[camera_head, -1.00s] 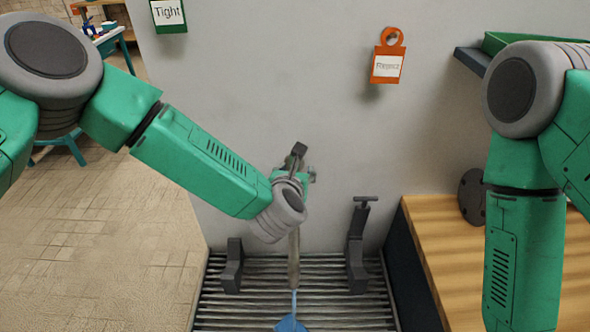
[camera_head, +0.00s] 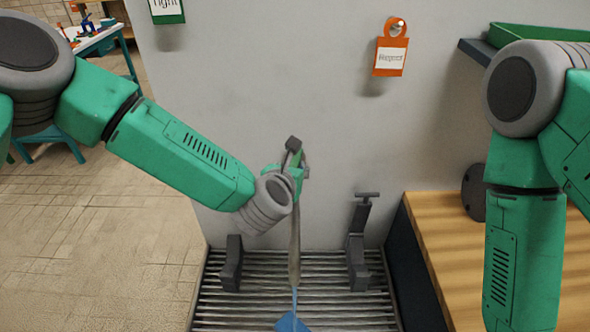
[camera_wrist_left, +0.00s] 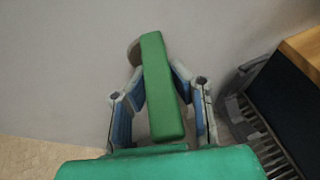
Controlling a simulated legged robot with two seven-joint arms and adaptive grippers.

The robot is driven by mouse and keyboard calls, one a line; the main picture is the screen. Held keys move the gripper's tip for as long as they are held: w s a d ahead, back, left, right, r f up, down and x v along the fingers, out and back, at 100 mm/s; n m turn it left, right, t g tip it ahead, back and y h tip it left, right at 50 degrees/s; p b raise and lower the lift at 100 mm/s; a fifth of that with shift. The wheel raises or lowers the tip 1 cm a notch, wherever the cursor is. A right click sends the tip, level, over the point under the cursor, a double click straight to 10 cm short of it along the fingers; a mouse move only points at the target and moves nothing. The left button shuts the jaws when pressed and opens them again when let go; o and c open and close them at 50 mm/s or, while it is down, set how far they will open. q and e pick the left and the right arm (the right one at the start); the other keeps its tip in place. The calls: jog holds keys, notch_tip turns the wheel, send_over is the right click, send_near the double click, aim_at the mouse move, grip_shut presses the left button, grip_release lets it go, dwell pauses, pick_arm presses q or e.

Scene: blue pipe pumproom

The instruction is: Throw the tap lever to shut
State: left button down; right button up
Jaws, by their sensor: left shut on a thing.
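The tap lever is a long green bar (camera_wrist_left: 160,85) in the left wrist view, running up the picture and slightly tilted. My left gripper (camera_wrist_left: 158,82) has a blue-and-grey finger on each side of it, shut on the lever. A rounded grey-brown part shows behind the lever's top end. In the head view my left gripper (camera_head: 294,170) is at the grey wall, over a slim upright pipe (camera_head: 294,250). Most of the tap is hidden there by my wrist. My right gripper is out of view, below the picture.
Grey brackets (camera_head: 231,263) and (camera_head: 358,250) stand on a slatted grate (camera_head: 320,298) either side of the pipe. A wooden bench (camera_head: 440,235) is at right. An orange tag (camera_head: 391,56) hangs on the wall.

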pick_arm(q)
jog(key=m+g+h+b, duration=0.1)
jog(key=m+h+b, duration=0.1)
jog(key=m+g+h+b, duration=0.1)
jog(key=m+h+b, duration=0.1)
jog(key=m+g+h+b, duration=0.1)
jog(key=m+h+b, duration=0.1)
jog(key=b, duration=0.1)
jog(key=shift+w+r, duration=0.2)
jog(key=shift+w, duration=0.05)
jog(key=m+g+h+b, duration=0.2)
jog(key=g, duration=0.1)
jog(key=shift+r+m, duration=0.1)
jog(key=shift+m, duration=0.3)
jog(key=m+g, duration=0.1)
jog(key=m+g+h, duration=0.1)
jog(key=shift+r+m+g+h, duration=0.2)
jog(key=shift+m+g+h, duration=0.1)
jog(key=shift+m+g, duration=0.1)
jog(key=m+g, duration=0.2)
jog(key=g, duration=0.1)
jog(key=shift+d+r+m+h, duration=0.1)
jog(key=shift+m+h, duration=0.2)
jog(key=shift+s+m+g, duration=0.1)
jog(key=shift+m+g, duration=1.2)
jog(key=shift+g, duration=0.4)
jog(key=c, duration=1.3)
grip_release()
jog(key=shift+s+f, duration=0.15)
jog(key=shift+f, duration=0.05)
